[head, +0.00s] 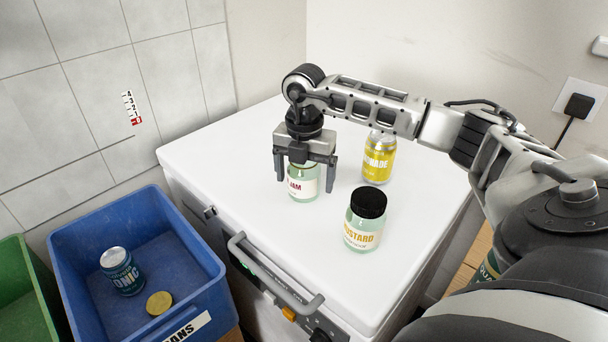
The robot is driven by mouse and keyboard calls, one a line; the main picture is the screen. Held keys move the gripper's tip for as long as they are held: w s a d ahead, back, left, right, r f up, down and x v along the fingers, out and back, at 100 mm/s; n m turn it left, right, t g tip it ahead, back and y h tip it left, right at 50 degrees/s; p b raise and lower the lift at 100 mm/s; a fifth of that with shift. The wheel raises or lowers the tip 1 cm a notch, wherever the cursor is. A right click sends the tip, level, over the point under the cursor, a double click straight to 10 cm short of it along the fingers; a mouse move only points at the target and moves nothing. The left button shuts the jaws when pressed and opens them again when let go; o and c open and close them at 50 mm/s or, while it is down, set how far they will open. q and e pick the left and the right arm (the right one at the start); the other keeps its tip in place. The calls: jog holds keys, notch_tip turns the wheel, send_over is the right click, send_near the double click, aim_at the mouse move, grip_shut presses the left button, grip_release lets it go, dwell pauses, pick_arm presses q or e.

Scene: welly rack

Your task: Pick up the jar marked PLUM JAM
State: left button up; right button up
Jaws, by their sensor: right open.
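A glass jar with a white label (303,187) stands upright on the white top, in the middle of the head view. Its label shows "JAM" in red; the start of the wording is hidden by my gripper. My right gripper (305,181) points down over this jar, open, with one finger to each side of it. The gripper body hides the jar's lid and upper part. I cannot tell whether the fingers touch the glass. My left gripper is not in view.
A mustard jar (365,221) with a black lid stands close by at the right front. A yellow can (378,158) stands behind, near my arm. The white chest top (230,150) is clear on the left. A blue crate (196,243) holds a tonic can (121,273) and a yellow disc (159,303).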

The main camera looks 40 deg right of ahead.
jog(key=c, duration=1.2)
